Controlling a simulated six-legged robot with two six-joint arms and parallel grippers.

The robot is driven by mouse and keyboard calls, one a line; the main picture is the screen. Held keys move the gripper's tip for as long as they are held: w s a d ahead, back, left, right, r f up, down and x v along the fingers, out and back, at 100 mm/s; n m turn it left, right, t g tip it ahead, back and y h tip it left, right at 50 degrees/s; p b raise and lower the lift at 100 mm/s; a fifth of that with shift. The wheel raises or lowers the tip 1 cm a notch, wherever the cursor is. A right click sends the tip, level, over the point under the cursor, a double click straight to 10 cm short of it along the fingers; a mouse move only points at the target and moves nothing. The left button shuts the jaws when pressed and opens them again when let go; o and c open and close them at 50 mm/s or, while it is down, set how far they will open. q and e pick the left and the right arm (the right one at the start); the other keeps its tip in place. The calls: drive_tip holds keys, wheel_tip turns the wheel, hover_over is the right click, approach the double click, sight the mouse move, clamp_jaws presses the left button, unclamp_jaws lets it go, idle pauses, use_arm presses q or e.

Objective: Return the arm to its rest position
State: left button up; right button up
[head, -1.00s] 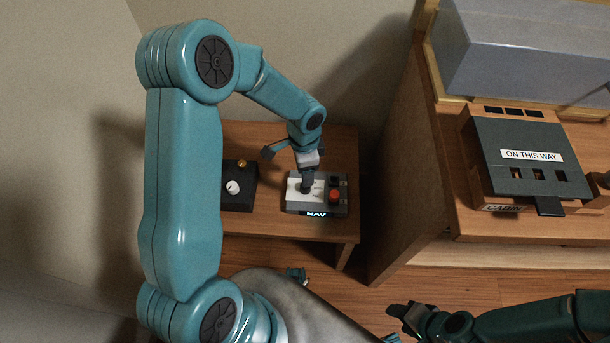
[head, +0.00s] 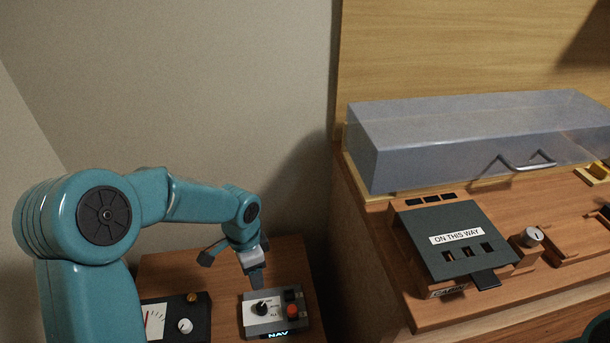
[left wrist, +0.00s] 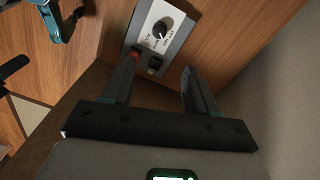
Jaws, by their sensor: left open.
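My left arm comes in from the left in the head view. Its gripper (head: 257,278) is just above the NAV panel (head: 262,326). The panel's black rotary knob (head: 261,308) shows in front of the fingers, on a white plate. In the left wrist view my left gripper (left wrist: 158,66) has its two fingers spread with nothing between them. The knob also shows there beyond the fingertips (left wrist: 162,28), clear of both fingers. My right gripper is out of view; only a dark bit of my right arm shows at the lower right corner.
A dark panel with a gauge and a white knob (head: 185,325) sits left of the NAV panel. At right, a wooden desk holds an "ON THIS WAY" box (head: 455,262) and a translucent cover with a handle (head: 470,145). Bare wall stands behind my left arm.

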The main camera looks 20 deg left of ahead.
use_arm(q)
drive_tip(key=s+d+f+n+h, duration=0.4)
drive_tip(key=s+d+f+n, duration=0.7)
drive_tip(key=s+d+f, duration=0.6)
wheel_tip(320, 180, up, 14)
drive_tip(key=w+a+p, duration=0.1)
drive_tip(key=p, duration=1.4)
drive_tip(key=shift+w+a+r+m+t, duration=0.2)
drive_tip(key=shift+w+a+m+t, duration=0.05)
drive_tip(key=shift+m+t, duration=0.05)
